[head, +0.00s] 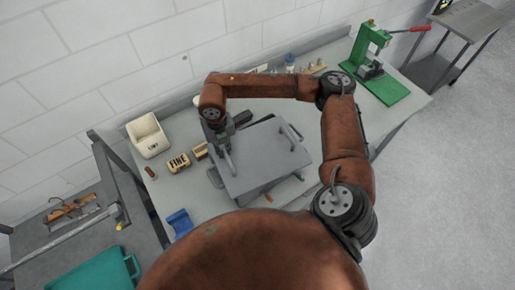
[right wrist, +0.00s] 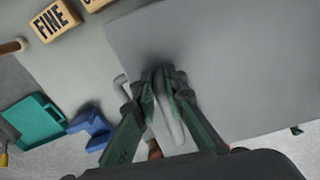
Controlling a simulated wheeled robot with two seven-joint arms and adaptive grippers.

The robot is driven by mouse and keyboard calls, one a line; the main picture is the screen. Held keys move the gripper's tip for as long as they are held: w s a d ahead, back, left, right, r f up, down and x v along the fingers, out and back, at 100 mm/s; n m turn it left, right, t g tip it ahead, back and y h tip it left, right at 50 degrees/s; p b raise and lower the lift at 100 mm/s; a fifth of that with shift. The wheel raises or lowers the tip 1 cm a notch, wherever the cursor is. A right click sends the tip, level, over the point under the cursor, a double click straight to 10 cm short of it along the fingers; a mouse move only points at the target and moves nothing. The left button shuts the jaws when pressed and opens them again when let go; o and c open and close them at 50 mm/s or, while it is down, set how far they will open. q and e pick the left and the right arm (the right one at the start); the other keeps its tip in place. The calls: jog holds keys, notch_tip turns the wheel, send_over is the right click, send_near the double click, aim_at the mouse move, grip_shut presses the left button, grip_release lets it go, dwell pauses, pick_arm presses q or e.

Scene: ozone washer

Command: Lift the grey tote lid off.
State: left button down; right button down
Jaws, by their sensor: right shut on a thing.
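The grey tote lid (head: 262,158) is a flat plate with an upright handle at its left and one at its right (head: 291,132). It lies over the grey tote, whose front side (head: 268,190) shows below the lid's near edge; the tote's inside is hidden. My right gripper (head: 222,142) comes down from above and is shut on the lid's left handle. In the right wrist view, the gripper (right wrist: 163,90) closes around the pale handle bar (right wrist: 170,122), with the lid (right wrist: 230,60) filling the upper right. I cannot tell whether lid and tote touch. My left gripper is out of view.
A cream bin (head: 148,138), a block marked FINE (head: 179,163) and a blue holder (head: 179,222) are left of the tote on the workbench (head: 165,190). A green press (head: 372,75) stands at the bench's far right. A teal tray (head: 105,270) is at lower left.

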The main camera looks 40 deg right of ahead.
jog(key=shift+r, duration=0.1)
dwell(0.3)
jog(key=shift+r, duration=0.45)
notch_tip(320, 180, up, 2)
jog(key=shift+s+r+b, duration=0.15)
jog(key=shift+r+b, duration=0.05)
jog(key=shift+b, duration=0.55)
jog(key=s+d+r+b, duration=0.2)
jog(key=s+r, duration=0.7)
jog(key=s, duration=0.4)
jog(key=shift+s+r+b, duration=0.3)
jog(key=shift+b, duration=0.05)
jog(key=shift+r, duration=0.15)
notch_tip(320, 180, up, 9)
jog(key=p, duration=0.5)
jog(key=shift+f, duration=0.2)
